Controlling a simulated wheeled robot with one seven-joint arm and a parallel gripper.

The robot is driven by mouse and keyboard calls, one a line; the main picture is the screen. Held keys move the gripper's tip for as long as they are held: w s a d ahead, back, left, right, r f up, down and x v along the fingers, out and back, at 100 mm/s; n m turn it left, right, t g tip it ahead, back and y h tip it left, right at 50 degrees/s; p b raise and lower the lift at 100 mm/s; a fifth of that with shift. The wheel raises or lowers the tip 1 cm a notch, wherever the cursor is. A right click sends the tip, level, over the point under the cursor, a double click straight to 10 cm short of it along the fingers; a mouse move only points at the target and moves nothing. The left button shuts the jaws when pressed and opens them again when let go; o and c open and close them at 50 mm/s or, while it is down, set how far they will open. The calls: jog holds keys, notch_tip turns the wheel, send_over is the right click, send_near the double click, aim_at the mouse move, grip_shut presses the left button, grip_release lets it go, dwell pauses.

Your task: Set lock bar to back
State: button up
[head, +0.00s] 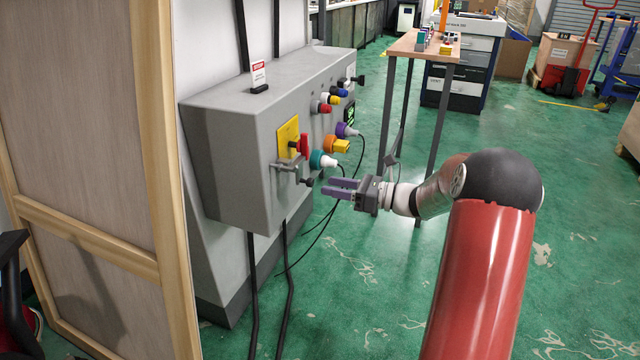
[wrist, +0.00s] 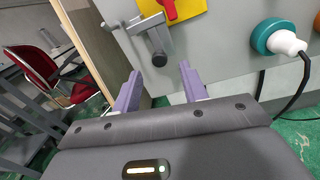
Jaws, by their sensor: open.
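The lock bar (head: 288,165) is a grey metal bar below the red rotary switch (head: 303,146) on its yellow plate (head: 288,133), on the front of the grey control box (head: 225,165). In the wrist view the lock bar (wrist: 150,37) ends in a dark round knob (wrist: 159,60), seen beyond and between my fingertips. My gripper (head: 326,188) is open and empty, its purple fingers pointing at the box, a little apart from the knob. It also shows in the wrist view (wrist: 158,78). The exact gap to the knob is hard to tell.
A teal socket with a white plug (head: 323,160) sits right of the lock bar, with orange and purple connectors (head: 337,144) beyond. Black cables hang below the box. A wooden panel (head: 95,150) stands at left, a tall table (head: 425,45) behind.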

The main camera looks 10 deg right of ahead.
jog(key=shift+x, duration=2.1)
grip_shut()
